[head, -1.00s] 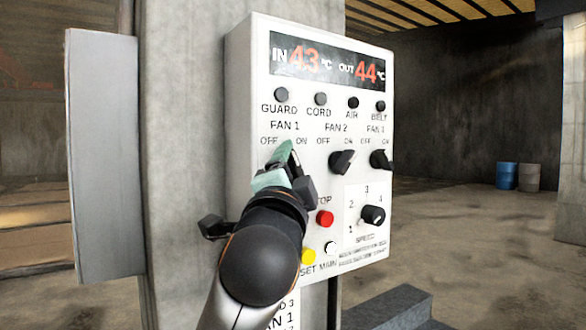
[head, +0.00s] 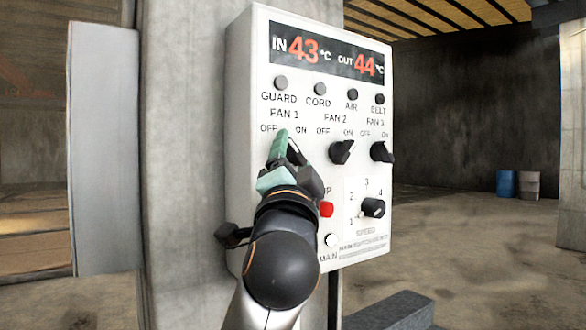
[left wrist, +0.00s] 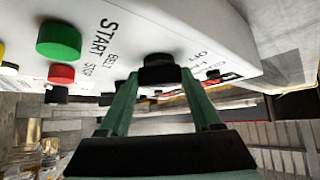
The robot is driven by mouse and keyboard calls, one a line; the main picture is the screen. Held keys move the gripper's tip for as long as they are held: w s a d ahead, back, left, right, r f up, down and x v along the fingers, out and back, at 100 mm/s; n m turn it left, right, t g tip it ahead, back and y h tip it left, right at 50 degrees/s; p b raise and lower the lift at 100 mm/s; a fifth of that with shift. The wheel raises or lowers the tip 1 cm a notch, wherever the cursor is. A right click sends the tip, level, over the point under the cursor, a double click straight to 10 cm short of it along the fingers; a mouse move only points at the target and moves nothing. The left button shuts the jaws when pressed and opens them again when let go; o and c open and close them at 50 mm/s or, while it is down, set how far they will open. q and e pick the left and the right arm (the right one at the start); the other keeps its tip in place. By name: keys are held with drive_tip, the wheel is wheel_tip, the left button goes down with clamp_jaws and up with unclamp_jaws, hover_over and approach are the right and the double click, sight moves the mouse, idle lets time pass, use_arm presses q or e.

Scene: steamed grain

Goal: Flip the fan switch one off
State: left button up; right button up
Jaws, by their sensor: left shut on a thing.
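The white control panel (head: 310,90) has three black fan knobs in a row under OFF/ON labels. The FAN 1 knob is mostly hidden by my left gripper (head: 280,148) in the head view. In the left wrist view, the black FAN 1 knob (left wrist: 160,70) sits between the two green fingertips of my left gripper (left wrist: 160,82), which are shut on it. The fingertips tilt toward the OFF side in the head view. The exact knob angle is hard to see. The FAN 2 knob (head: 342,152) and FAN 3 knob (head: 381,152) are free. My right gripper is not in view.
Below are a red button (head: 326,209), a white button (head: 330,240) and a black speed dial (head: 373,207). A green button (left wrist: 59,39) shows in the left wrist view. A concrete pillar (head: 185,120) stands behind the panel. Open floor lies to the right.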

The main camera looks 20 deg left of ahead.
use_arm(q)
drive_tip(key=o, duration=1.4)
drive_tip(key=b+v, duration=0.3)
drive_tip(key=v, duration=0.9)
drive_tip(key=shift+s+d, duration=0.1)
drive_tip(key=shift+s, duration=0.2)
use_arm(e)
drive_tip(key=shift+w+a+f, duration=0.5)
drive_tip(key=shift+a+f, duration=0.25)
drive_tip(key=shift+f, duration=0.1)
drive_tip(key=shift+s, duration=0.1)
